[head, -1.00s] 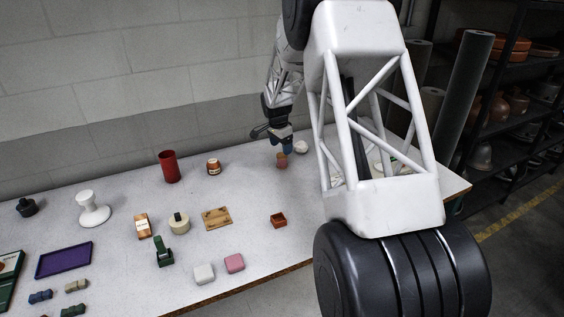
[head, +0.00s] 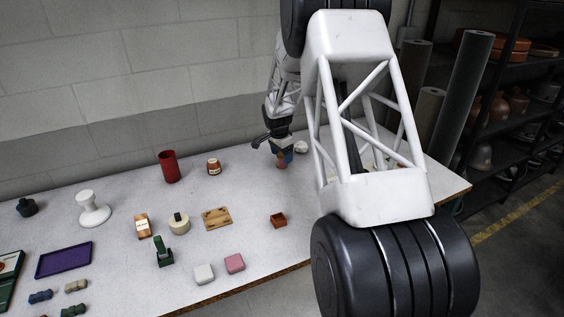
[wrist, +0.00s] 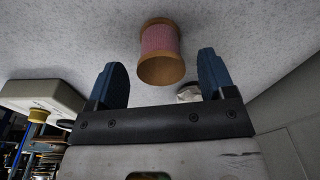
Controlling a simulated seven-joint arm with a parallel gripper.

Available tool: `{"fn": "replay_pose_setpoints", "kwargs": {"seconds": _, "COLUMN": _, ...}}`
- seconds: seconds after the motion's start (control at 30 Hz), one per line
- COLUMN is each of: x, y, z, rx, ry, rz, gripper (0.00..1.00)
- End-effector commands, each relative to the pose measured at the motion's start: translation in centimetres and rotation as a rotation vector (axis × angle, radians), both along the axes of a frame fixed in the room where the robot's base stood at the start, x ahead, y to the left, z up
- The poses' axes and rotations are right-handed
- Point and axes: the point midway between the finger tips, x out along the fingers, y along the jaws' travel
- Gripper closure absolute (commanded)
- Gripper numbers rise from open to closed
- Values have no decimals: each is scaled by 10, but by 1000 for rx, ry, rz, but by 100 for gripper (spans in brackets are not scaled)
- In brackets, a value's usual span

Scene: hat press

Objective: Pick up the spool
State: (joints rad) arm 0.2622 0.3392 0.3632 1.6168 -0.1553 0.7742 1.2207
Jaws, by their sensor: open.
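The spool (wrist: 160,50) shows in the wrist view, with pink thread between two tan wooden ends. It stands on the table just beyond my open fingertips, roughly between their lines. My gripper (wrist: 163,75) has two blue fingers spread apart with nothing between them. In the head view my gripper (head: 283,158) is low over the back of the table. The spool (head: 281,163) is partly hidden by the fingers there.
A small white object (head: 301,147) lies close to the right of the gripper.

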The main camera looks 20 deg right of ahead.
Motion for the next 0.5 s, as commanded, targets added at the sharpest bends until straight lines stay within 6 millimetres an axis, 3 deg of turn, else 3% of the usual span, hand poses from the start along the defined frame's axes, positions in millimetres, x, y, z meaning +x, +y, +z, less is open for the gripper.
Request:
{"fn": "replay_pose_setpoints", "kwargs": {"seconds": 0.23, "x": 1, "y": -3, "z": -27, "rx": 1, "ry": 1, "rz": 0, "gripper": 24}}
{"fn": "replay_pose_setpoints", "kwargs": {"seconds": 0.5, "x": 2, "y": -4, "z": -34, "rx": 0, "ry": 1, "rz": 0, "gripper": 24}}
